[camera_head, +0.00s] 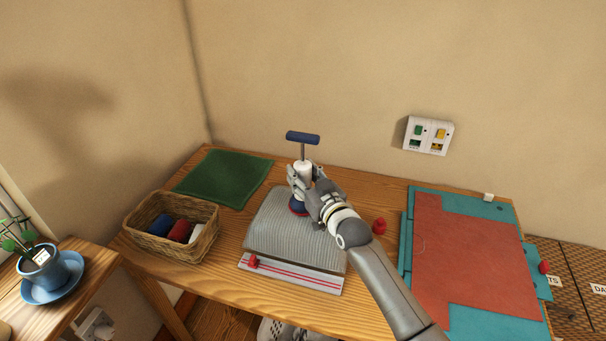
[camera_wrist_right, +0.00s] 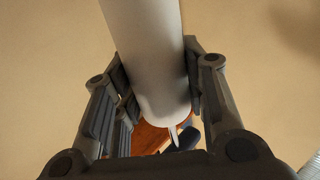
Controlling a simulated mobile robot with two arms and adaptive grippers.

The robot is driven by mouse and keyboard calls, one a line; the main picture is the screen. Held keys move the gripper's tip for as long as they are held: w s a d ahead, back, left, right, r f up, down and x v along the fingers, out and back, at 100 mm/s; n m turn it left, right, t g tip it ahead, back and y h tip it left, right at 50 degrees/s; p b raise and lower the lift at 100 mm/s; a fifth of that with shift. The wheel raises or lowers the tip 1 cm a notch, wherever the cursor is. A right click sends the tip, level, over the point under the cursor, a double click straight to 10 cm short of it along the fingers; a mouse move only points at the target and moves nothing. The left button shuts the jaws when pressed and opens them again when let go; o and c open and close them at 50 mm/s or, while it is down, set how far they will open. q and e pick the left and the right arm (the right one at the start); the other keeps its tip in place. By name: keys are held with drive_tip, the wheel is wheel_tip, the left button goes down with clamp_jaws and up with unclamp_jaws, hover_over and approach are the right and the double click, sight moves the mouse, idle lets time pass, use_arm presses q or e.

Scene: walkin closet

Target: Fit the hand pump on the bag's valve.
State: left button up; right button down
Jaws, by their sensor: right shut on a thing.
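The hand pump (camera_head: 303,172) has a white barrel, a metal rod and a dark blue T-handle on top. It stands roughly upright over the far part of the bag. My right gripper (camera_head: 306,182) is shut on its barrel; the wrist view shows the white barrel (camera_wrist_right: 150,60) between the two fingers. A dark blue round part with a reddish edge (camera_head: 297,208) shows below the gripper. The bag (camera_head: 295,238) lies flat with grey ribbed knitwear in it. The valve is hidden; I cannot tell whether the pump touches it. My left gripper is out of view.
A red slider (camera_head: 253,261) sits on the bag's red-lined front strip. A small red piece (camera_head: 379,227) lies right of the bag. A wicker basket (camera_head: 147,243) and green cloth (camera_head: 224,177) are left, a teal-and-red flat stack (camera_head: 468,320) right.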

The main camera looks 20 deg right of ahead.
drive_tip(key=c, duration=0.8)
unclamp_jaws()
drive_tip(key=shift+r, duration=0.1)
drive_tip(key=shift+f, duration=0.2)
drive_tip(key=s+d, duration=0.2)
drive_tip(key=s, duration=1)
drive_tip(key=shift+d+r, duration=0.15)
drive_tip(key=shift+w, duration=0.1)
